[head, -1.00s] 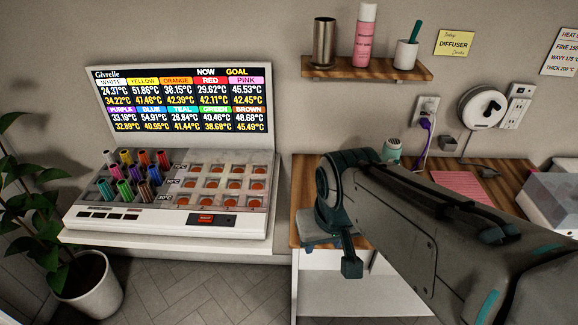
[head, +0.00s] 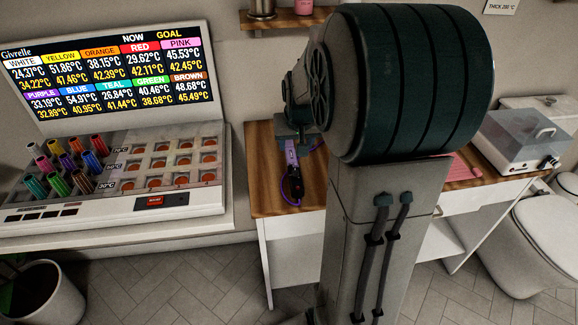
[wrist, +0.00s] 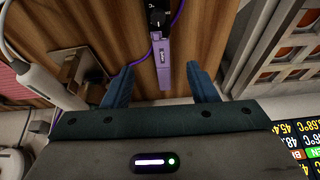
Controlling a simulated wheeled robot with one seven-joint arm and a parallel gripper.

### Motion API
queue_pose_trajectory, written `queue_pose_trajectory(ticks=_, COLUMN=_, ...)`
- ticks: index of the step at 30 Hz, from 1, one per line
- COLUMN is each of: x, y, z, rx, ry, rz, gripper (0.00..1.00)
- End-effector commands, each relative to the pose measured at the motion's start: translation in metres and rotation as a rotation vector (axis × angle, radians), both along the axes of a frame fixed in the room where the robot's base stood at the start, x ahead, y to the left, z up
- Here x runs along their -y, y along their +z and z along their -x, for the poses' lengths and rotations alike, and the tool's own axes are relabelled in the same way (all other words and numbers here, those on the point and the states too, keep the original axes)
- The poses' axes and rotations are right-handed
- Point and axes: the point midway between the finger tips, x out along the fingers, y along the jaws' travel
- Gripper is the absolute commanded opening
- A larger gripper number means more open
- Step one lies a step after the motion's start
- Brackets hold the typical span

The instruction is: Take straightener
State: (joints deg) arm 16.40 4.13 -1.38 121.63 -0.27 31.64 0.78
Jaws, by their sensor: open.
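The purple straightener (head: 291,160) lies on the wooden desk top near its left end, with a black part at its near end. In the wrist view the straightener (wrist: 165,60) runs down between my fingers, with open space on both sides. My gripper (wrist: 160,72) is open, its teal fingers either side of it and apart from it. How high the fingers are above the desk is hard to tell. In the head view my gripper (head: 290,126) shows at the straightener's far end, partly hidden by my arm.
The roller heating station (head: 120,170) with its lit screen stands on the white table at left. A white corded device (wrist: 48,80) lies left of the straightener in the wrist view. A clear-lidded box (head: 525,135) stands at right. My arm hides much of the desk.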

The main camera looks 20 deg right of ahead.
Motion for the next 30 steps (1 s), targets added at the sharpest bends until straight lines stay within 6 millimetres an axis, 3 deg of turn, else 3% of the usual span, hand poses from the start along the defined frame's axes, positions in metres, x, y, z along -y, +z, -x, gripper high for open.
queue_pose_trajectory(ticks=9, x=0.007, y=-0.054, z=-0.020, rx=-0.005, ry=0.000, rz=-0.002, gripper=0.53)
queue_pose_trajectory(ticks=19, x=0.009, y=-0.073, z=-0.028, rx=-0.004, ry=0.000, rz=-0.001, gripper=0.53)
queue_pose_trajectory(ticks=30, x=0.014, y=-0.111, z=-0.045, rx=-0.002, ry=0.001, rz=-0.001, gripper=0.53)
